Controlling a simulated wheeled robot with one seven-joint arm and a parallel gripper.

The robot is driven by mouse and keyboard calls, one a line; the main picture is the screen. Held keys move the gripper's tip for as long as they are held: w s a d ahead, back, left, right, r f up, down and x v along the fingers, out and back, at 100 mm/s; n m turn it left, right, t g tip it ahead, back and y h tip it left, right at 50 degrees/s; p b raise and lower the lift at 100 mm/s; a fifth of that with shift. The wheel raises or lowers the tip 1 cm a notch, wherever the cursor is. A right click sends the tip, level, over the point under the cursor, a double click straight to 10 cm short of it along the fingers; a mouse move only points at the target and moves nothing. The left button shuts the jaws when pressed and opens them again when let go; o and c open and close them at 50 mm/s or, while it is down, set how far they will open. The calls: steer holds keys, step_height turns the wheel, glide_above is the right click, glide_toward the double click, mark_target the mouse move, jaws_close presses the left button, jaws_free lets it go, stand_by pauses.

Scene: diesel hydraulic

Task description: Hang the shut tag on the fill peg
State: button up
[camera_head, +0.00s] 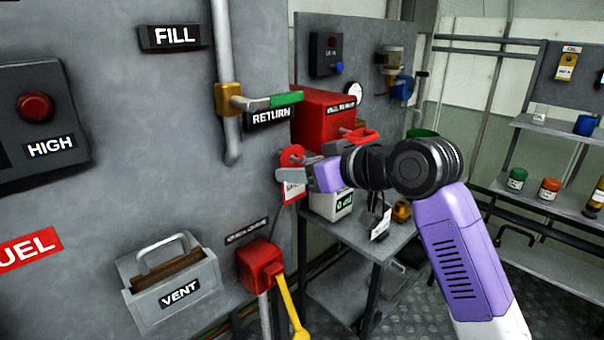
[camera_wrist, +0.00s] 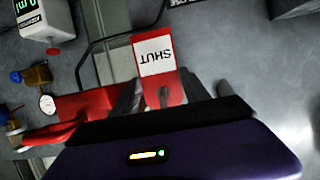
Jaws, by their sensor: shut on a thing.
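The shut tag (camera_wrist: 155,55) is red with a white label reading SHUT, upside down in the wrist view. My gripper (camera_wrist: 160,98) is shut on its red part, with the label sticking out beyond the fingers. In the head view the tag (camera_head: 293,191) hangs below my gripper (camera_head: 290,174), in front of the right part of the grey panel, and my fingers hide part of it. The FILL label (camera_head: 175,37) is on the panel at upper left. I cannot make out a peg beside it.
A vertical pipe with a green-handled RETURN valve (camera_head: 272,103) stands between the tag and the FILL label. The VENT box (camera_head: 172,284) and a red box with a yellow lever (camera_head: 259,266) are below. A bench (camera_head: 365,240) stands behind.

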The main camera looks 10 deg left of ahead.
steer(key=shift+w+a+f+t+y+b, duration=0.2)
steer(key=shift+t+y+b, duration=0.15)
steer(key=shift+b, duration=0.2)
stand_by(0.9)
steer(key=o, duration=1.3)
steer(key=shift+c, duration=0.2)
steer(key=shift+s+d, duration=0.1)
